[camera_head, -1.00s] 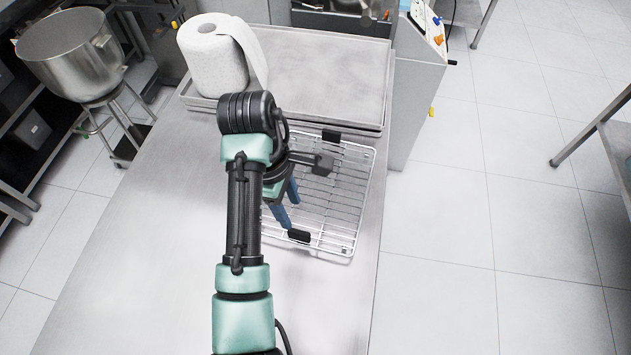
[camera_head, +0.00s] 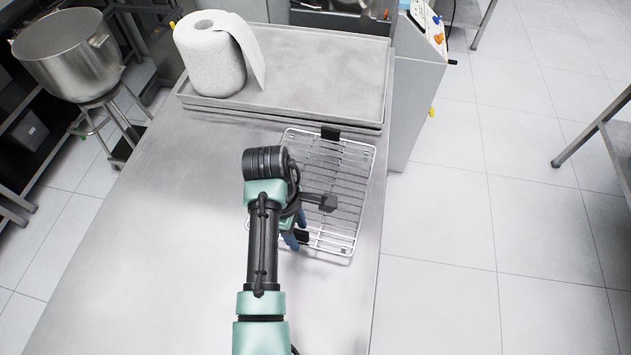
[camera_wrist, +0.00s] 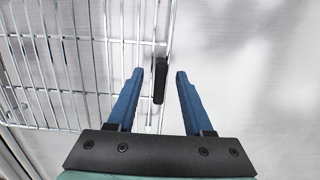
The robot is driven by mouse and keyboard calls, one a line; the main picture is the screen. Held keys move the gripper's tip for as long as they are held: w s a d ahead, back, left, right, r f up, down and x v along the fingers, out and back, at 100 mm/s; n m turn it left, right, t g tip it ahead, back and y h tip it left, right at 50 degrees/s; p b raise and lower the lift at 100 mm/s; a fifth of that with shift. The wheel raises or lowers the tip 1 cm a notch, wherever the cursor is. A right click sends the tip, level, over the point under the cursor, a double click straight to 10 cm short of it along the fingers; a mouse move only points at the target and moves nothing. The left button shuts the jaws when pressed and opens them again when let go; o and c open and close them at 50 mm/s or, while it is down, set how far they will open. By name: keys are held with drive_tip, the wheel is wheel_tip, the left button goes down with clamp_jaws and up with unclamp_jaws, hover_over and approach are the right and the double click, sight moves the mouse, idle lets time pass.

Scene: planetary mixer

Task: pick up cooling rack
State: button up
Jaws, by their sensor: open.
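The cooling rack (camera_head: 339,190) is a chrome wire grid lying on the steel table. It has a black clip-like piece at its far edge and another at its near edge. My gripper (camera_head: 297,242) is over the rack's near left part, partly hidden by my arm. In the wrist view the rack (camera_wrist: 85,60) fills the left side. My gripper (camera_wrist: 157,75) is open there, with its two blue fingers on either side of the rack's edge and the black piece (camera_wrist: 160,80). I cannot tell how far above the rack the fingertips are. Nothing is held.
A paper towel roll (camera_head: 211,55) stands on stacked steel trays (camera_head: 320,75) beyond the rack. The steel table (camera_head: 150,230) is bare to the left. Its right edge runs close past the rack. A mixing bowl (camera_head: 68,52) stands on a stand at the far left.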

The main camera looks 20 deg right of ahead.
clamp_jaws()
drive_tip(key=shift+r, duration=0.1)
idle(1.2)
